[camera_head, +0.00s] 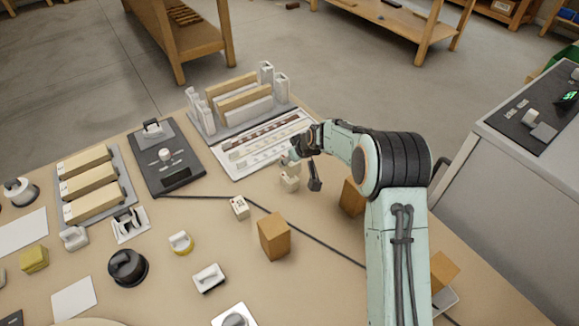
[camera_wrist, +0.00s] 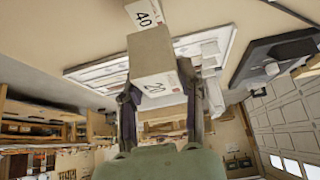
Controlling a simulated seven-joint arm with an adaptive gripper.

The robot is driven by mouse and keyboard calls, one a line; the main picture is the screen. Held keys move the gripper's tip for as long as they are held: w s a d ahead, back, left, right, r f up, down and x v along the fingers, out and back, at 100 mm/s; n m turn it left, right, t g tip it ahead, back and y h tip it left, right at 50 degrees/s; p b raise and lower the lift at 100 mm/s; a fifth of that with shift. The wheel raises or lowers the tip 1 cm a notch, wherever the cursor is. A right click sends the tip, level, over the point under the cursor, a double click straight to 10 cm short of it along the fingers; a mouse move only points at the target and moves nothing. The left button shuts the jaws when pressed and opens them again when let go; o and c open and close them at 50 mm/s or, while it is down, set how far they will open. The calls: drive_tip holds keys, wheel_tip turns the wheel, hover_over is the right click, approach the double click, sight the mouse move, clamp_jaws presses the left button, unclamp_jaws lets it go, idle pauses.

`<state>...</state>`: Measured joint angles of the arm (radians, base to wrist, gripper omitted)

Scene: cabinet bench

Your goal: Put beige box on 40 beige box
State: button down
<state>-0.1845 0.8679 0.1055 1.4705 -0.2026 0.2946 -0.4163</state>
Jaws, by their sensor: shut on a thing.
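My gripper (camera_head: 296,157) is at the front edge of the white tray, low over the bench. In the wrist view my gripper (camera_wrist: 160,100) is shut on a beige box marked 20 (camera_wrist: 152,55), held between its two fingers. The held box (camera_head: 288,163) is small and partly hidden in the head view. The beige box marked 40 (camera_wrist: 143,14) shows just past the held box in the wrist view, cut off by the frame's edge.
Brown blocks (camera_head: 274,236) stand in front. Bare bench lies around the small boxes.

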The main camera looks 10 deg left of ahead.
sight(290, 168)
drive_tip(key=shift+w+a+f, duration=0.15)
drive_tip(key=shift+w+f, duration=0.25)
drive_tip(key=shift+f, duration=0.1)
drive_tip(key=shift+w+a+f, duration=0.1)
drive_tip(key=shift+w+f, duration=0.05)
drive_tip(key=shift+f, duration=1.55)
drive_tip(key=shift+f, duration=0.1)
drive_tip(key=c, duration=0.7)
unclamp_jaws()
